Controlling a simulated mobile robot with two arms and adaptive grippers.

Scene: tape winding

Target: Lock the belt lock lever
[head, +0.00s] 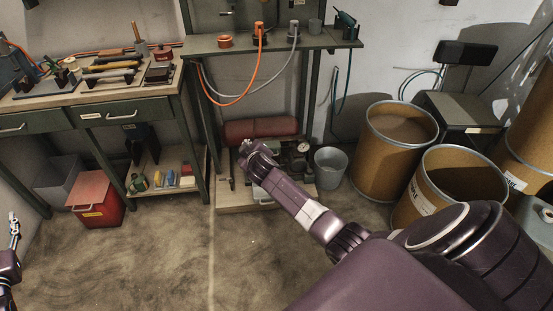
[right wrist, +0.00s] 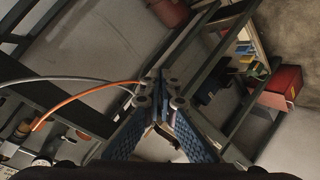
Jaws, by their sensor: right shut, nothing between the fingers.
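I cannot pick out a belt lock lever in either view. My right gripper (head: 257,157) is in the middle of the head view, in front of the lower part of the tall dark green workbench. In the right wrist view its blue-padded fingers (right wrist: 163,88) converge at the tips, shut and empty. My left gripper (head: 13,222) shows only small at the left edge of the head view, clear of other things; its opening is too small to judge.
An orange hose (head: 258,75) and a grey hose (head: 281,88) hang from the tall bench. A red tank (head: 262,130) lies beneath it, with a grey bucket (head: 330,166) beside. Brown barrels (head: 389,160) crowd the right. A red box (head: 95,202) stands left; the floor between is clear.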

